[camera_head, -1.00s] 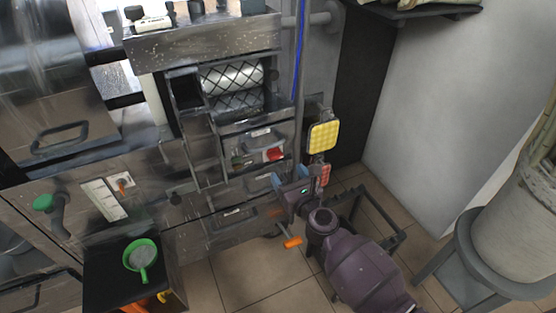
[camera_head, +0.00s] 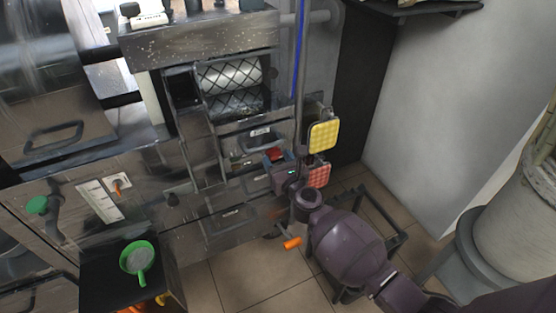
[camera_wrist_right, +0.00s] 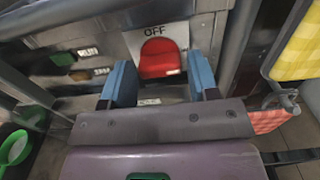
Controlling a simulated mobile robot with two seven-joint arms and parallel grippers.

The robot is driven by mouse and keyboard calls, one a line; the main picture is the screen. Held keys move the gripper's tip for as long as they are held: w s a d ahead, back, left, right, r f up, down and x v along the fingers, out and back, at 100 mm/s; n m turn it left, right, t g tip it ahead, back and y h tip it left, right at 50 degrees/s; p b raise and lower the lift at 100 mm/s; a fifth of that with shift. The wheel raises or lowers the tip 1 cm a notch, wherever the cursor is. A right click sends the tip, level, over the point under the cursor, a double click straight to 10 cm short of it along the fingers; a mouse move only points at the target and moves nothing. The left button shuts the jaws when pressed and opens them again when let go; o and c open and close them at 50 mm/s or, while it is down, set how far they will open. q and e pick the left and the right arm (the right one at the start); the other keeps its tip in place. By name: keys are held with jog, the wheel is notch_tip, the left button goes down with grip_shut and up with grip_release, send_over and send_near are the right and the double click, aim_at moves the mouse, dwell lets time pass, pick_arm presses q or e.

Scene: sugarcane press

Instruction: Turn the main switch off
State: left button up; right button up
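In the head view the switch (camera_head: 274,154) shows as a small red patch, partly hidden by my right gripper. My right gripper (camera_head: 279,163) is open, with its blue finger pads on either side of the switch in the right wrist view. I cannot tell whether the pads touch it. My left gripper is not in view.
A yellow pad (camera_head: 323,135) and a red pad (camera_head: 319,176) stand just right of my gripper, near a vertical pipe (camera_head: 299,70). A mesh-covered roller opening (camera_head: 232,77) is above.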

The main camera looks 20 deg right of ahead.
jog(key=c, duration=0.6)
